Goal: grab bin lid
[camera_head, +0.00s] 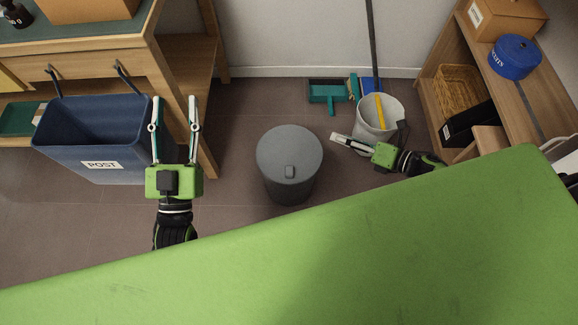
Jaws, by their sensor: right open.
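A round grey bin (288,190) stands on the floor in the middle of the head view. Its flat grey lid (288,145) sits on top, with a small raised handle (290,172) near the front edge. My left gripper (175,100) is left of the bin, open and empty, its fingers apart and pointing to the back of the scene. My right gripper (338,138) is right of the bin, open and turned with its fingers toward the lid. A gap shows between its tips and the lid. Its second finger is hard to make out.
A blue POST bin (65,155) stands at the left by a wooden desk (185,130). A white bucket (372,110) with a pole and a teal dustpan (325,92) are behind my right gripper. A wooden shelf (530,95) stands at the right. Floor around the grey bin is clear.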

